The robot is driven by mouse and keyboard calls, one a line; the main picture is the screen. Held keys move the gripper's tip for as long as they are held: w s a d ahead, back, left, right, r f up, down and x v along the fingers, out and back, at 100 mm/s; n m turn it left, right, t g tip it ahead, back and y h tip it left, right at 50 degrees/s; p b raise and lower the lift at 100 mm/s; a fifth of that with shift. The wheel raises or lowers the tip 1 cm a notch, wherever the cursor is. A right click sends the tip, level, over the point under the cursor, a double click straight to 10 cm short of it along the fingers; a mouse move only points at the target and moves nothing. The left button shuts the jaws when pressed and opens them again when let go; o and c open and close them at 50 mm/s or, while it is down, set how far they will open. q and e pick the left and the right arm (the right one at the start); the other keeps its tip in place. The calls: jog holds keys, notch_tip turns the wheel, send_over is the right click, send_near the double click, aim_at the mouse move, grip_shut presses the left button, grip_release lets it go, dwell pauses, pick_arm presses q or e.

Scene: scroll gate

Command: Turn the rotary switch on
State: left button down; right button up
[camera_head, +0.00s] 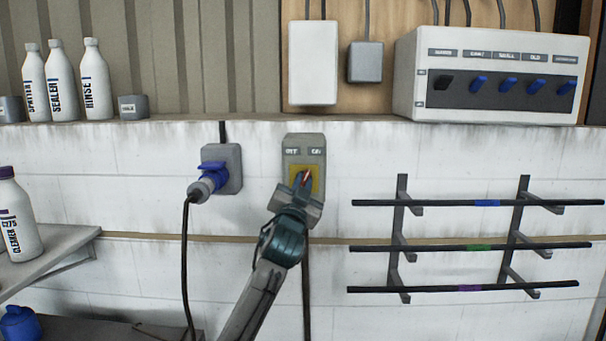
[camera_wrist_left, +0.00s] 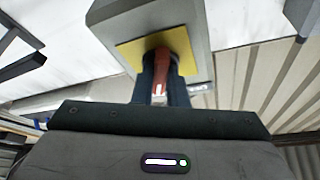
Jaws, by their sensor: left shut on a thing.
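The rotary switch is a grey box (camera_head: 305,143) on the white wall, with OFF and ON labels at its top and a yellow plate (camera_head: 317,172) below them. Its red handle (camera_head: 306,176) sits in the middle of the plate. My left gripper (camera_head: 302,183) comes from below and is shut on the red handle. The left wrist view shows the red handle (camera_wrist_left: 162,66) between the two dark fingers (camera_wrist_left: 161,92), in front of the yellow plate (camera_wrist_left: 140,52). The fingers hide part of the handle. The handle appears slightly tilted in the head view. My right gripper is out of view.
A rack (camera_head: 403,240) with several dark rods is at the right. A panel of blue switches (camera_head: 500,90) stands above right, bottles (camera_head: 95,85) above left.

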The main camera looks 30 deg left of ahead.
pick_arm(q)
jog(key=m+p, duration=0.1)
jog(key=m+h+p, duration=0.1)
jog(key=shift+r+m, duration=0.2)
jog(key=shift+m, duration=0.1)
jog(key=shift+f+m+h+p, duration=0.1)
jog(key=shift+m+h+p, duration=0.4)
jog(key=shift+m+p, duration=0.2)
jog(key=c, duration=1.5)
grip_release()
jog(key=shift+o, duration=0.2)
